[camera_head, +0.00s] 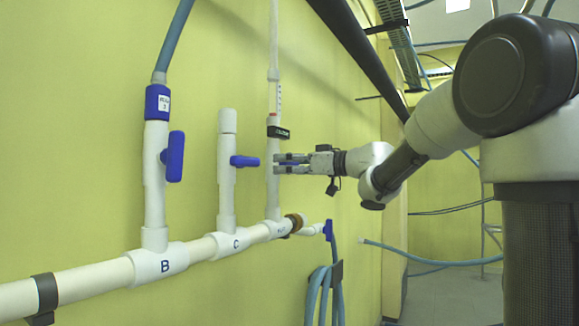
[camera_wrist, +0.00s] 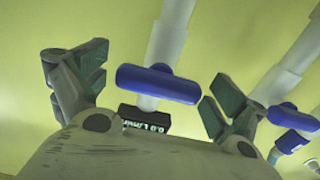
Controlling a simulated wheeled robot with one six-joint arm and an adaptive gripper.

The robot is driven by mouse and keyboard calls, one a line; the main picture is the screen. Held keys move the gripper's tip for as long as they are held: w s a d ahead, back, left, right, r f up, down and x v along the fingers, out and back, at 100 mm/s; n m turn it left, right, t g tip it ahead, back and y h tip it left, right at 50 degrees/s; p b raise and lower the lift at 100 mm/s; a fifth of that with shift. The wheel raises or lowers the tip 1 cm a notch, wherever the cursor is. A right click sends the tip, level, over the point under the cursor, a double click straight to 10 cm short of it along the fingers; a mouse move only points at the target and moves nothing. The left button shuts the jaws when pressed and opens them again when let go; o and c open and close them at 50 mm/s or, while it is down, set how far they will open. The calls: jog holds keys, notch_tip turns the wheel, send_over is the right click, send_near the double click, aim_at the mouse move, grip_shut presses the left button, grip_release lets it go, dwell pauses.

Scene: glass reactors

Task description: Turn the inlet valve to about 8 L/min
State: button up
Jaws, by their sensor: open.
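The inlet valve's blue handle (camera_wrist: 158,83) lies crosswise on its white pipe in the wrist view, between my gripper's fingers. A black flow display (camera_wrist: 145,121) beside it appears upside down and seems to read 0.0 L/min. The display (camera_head: 278,132) also shows in the head view, on the rightmost upright pipe (camera_head: 273,190). My gripper (camera_head: 279,163) is open there, level with the pipe just below the display. In the wrist view my gripper (camera_wrist: 155,75) has a finger on each side of the handle, with gaps visible. The handle is hidden in the head view.
Pipe C (camera_head: 227,190) with a crosswise blue handle (camera_head: 245,161) stands close left of my gripper. Pipe B's blue handle (camera_head: 174,157) is upright. A small blue valve (camera_head: 328,230) and coiled hose (camera_head: 320,290) are below. The yellow wall is close behind.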

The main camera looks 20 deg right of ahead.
jog(key=c, duration=1)
jog(key=shift+n, duration=0.3)
jog(key=n, duration=0.4)
jog(key=shift+n, duration=2.4)
jog(key=o, duration=1)
